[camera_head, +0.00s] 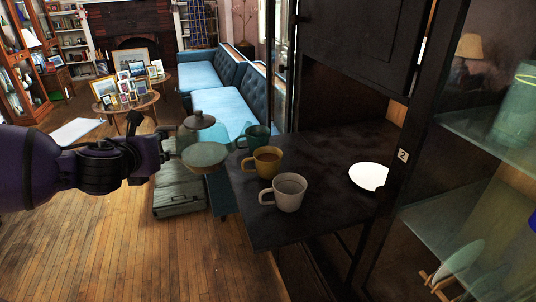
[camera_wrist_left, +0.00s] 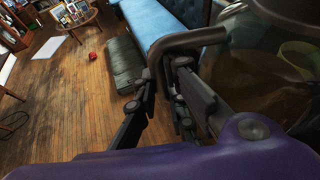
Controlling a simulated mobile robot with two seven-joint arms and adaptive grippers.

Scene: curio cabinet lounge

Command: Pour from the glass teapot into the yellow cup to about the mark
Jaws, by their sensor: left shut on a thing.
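The glass teapot (camera_head: 203,137) hangs in the air at the left edge of the dark shelf, roughly upright, with its lid on top. My left gripper (camera_head: 163,148) is shut on its handle, left of the pot. In the left wrist view the curved grey handle (camera_wrist_left: 190,40) runs into my left gripper (camera_wrist_left: 170,95), with the glass teapot body (camera_wrist_left: 265,75) at the right. The yellow cup (camera_head: 267,161) stands upright on the shelf, right of the teapot and apart from it. Its inside level and mark are too small to tell. My right gripper is not in view.
A teal cup (camera_head: 258,136) stands behind the yellow cup, and a white cup (camera_head: 290,192) in front. A white plate (camera_head: 368,176) lies right on the dark shelf (camera_head: 325,215). Cabinet doors and glass shelves (camera_head: 480,143) bound the right. Between cups and plate the shelf is clear.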

